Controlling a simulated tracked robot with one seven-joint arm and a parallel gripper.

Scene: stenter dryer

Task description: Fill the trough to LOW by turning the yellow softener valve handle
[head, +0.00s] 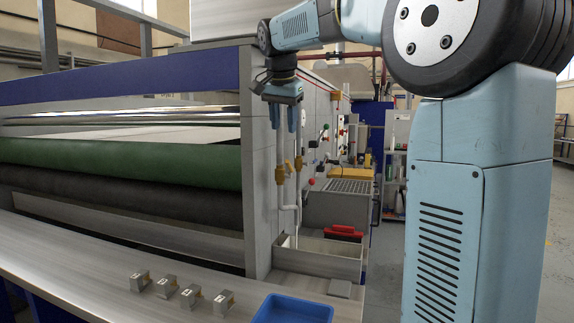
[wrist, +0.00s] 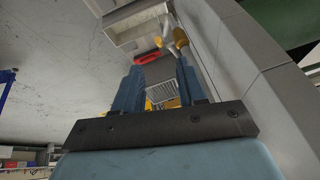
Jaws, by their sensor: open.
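Two yellow valve handles sit on vertical pipes at the machine's end panel, a left one (head: 279,174) and a right one (head: 298,163). I cannot tell which is the softener valve. Yellow valve parts (wrist: 180,38) also show in the wrist view, past the fingertips. A white pipe (head: 289,218) runs down toward the open grey trough (head: 318,266), also in the wrist view (wrist: 125,17). Its liquid level and any LOW mark cannot be made out. My gripper (head: 284,129) points down, open and empty, above the handles and apart from them; its fingers show in the wrist view (wrist: 157,72).
Several small numbered metal blocks (head: 166,286) stand on the front ledge (head: 80,262), left of a blue tray (head: 293,308). A red object (head: 344,231) lies behind the trough. Red and green knobs line the panel further back. Floor at right is clear.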

